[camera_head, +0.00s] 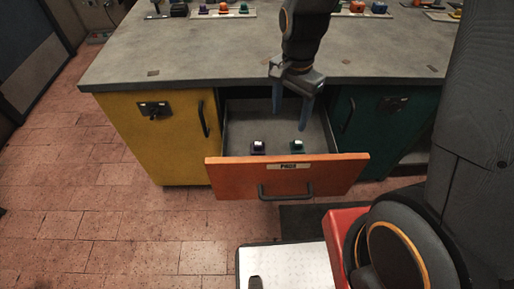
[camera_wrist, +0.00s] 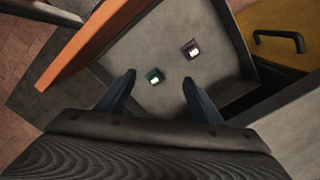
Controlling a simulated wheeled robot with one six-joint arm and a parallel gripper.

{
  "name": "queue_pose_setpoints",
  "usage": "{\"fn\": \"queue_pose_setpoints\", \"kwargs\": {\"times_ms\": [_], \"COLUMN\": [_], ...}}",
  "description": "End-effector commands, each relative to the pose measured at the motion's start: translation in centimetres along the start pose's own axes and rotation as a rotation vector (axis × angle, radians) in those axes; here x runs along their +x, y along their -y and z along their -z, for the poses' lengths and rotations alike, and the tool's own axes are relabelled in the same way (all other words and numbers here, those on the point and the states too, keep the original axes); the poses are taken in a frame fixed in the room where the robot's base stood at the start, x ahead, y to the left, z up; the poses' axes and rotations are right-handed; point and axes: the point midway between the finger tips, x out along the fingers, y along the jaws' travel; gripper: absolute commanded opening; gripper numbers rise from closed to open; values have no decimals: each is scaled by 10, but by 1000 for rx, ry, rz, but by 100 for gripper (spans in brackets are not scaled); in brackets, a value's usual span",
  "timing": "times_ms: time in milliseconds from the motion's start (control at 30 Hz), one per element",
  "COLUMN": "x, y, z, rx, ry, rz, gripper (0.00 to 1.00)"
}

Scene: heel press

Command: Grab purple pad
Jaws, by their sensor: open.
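The purple pad (camera_head: 258,147) is a small dark purple block with a white label, lying in the open drawer (camera_head: 228,125) on the left. It also shows in the wrist view (camera_wrist: 190,49), farther out than my fingertips. A green pad (camera_head: 297,147) with a white label lies to its right in the drawer; in the wrist view it (camera_wrist: 154,76) is between and just beyond my fingertips. My gripper (camera_head: 291,108) is open and empty, pointing down above the drawer. It (camera_wrist: 158,78) touches neither pad as far as I can see.
The drawer's orange front (camera_head: 225,174) with a dark handle sticks out from the grey-topped bench (camera_head: 200,62). A yellow cabinet door (camera_head: 150,150) is on the left, a dark green one (camera_head: 370,130) on the right. Several colored pads stand at the back of the bench top.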

Motion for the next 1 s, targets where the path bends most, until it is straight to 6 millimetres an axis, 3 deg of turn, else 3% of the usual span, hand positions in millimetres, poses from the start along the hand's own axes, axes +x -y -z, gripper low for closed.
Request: {"fn": "queue_pose_setpoints", "kwargs": {"times_ms": [33,200,400,600,1000], "x": [20,67,104,122,166], "y": [16,61,90,98,91], "z": [-2,-10,-19,-22,-25], "rx": [94,429,687,769,770], "ry": [2,0,-1,-2,-2], "rz": [-5,-5,-3,-2,-4], "gripper": [61,61,61,61,61]}}
